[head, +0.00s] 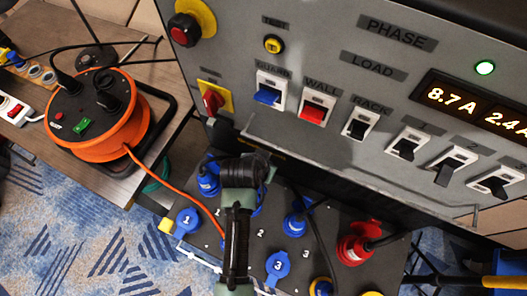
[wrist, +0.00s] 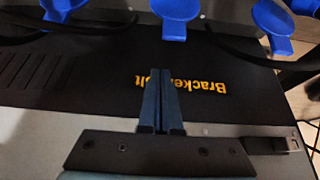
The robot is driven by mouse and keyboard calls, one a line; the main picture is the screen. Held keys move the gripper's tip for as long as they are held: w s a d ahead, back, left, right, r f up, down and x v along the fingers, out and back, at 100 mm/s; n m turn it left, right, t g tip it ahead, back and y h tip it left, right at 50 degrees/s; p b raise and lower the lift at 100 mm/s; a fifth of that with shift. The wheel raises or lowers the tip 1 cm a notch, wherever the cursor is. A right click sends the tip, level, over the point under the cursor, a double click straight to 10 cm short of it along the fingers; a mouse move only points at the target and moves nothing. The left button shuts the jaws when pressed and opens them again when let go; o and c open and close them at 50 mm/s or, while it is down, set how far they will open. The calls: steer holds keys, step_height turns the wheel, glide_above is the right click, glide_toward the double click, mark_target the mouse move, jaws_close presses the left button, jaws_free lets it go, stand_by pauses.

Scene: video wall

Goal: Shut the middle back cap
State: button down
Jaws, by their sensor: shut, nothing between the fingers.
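In the wrist view my gripper (wrist: 162,76) is shut and empty, its fingers together over a dark panel with upside-down orange lettering. Three round blue caps line the top of that view: a left one (wrist: 62,5), a middle one (wrist: 173,14) and a right one (wrist: 272,24). They lie beyond my fingertips, apart from them. In the head view my arm covers the middle of the socket panel (head: 236,262), so the middle back socket is mostly hidden; only a bit of blue shows beside the arm. Blue caps marked 1 (head: 187,221) and 3 (head: 277,266) sit in the front row.
Blue plugs stand at the back left (head: 208,182) and back right (head: 296,223), with a red plug (head: 352,249) farther right. Cables cross the panel. The grey switch cabinet (head: 330,75) rises behind. An orange cable reel (head: 100,110) stands on a bench at left.

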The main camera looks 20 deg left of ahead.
steer(key=shift+s+f+p, duration=0.35)
steer(key=shift+s+f, duration=0.1)
steer(key=shift+f, duration=0.3)
steer(key=shift+s+f+p, duration=0.35)
steer(key=shift+s+f, duration=0.1)
steer(key=shift+f, duration=0.3)
